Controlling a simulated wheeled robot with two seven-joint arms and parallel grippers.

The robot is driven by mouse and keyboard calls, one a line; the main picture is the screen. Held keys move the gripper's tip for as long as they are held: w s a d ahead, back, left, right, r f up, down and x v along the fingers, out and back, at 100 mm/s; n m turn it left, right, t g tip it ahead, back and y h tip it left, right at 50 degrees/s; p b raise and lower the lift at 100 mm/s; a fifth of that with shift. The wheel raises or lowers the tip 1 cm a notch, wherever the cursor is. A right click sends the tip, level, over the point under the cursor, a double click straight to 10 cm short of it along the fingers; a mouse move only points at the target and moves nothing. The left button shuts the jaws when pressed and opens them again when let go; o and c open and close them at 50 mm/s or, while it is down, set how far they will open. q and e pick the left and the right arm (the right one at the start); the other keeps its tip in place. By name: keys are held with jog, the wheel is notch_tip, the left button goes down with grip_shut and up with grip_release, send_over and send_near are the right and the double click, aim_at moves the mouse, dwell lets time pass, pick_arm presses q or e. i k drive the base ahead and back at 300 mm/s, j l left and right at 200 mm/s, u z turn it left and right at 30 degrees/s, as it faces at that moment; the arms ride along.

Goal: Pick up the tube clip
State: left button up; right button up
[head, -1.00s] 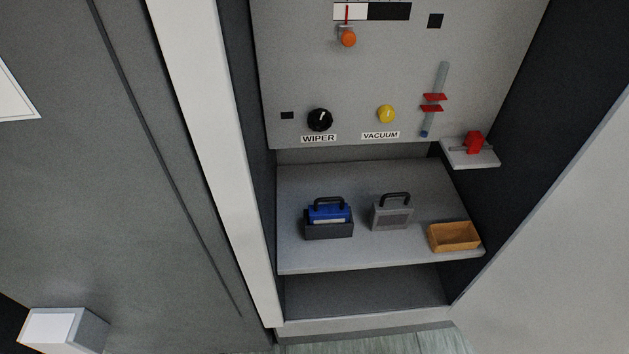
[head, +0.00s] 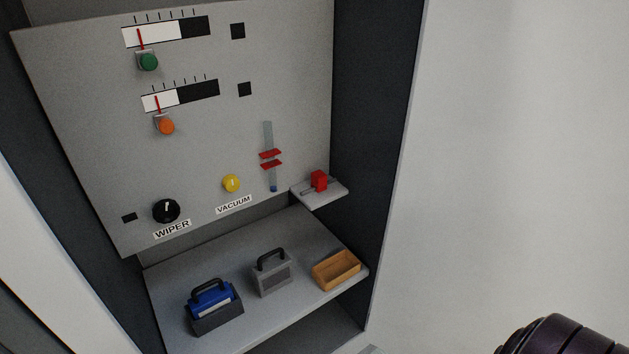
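A small red block-like piece with a grey bar (head: 319,181), which looks like the tube clip, rests on a small white ledge (head: 322,197) at the right edge of the panel. Two flat red pieces (head: 270,159) sit across a vertical translucent tube (head: 267,136) on the panel, just left of the ledge. Neither gripper shows. A dark rounded part at the bottom right corner looks like a link of my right arm, apart from the ledge.
The grey panel (head: 90,110) carries a black WIPER knob (head: 166,211), a yellow VACUUM knob (head: 232,183) and two gauges. The shelf below holds a blue handled unit (head: 211,297) in a dark holder, a grey handled unit (head: 271,273) and an orange tray (head: 337,270). Dark side walls flank the bay.

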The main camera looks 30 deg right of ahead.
aim_at(318, 179)
jog(key=i+l+z, duration=0.15)
jog(key=l+z, duration=0.2)
jog(key=i+l+z, duration=0.2)
jog(key=l+z, duration=0.15)
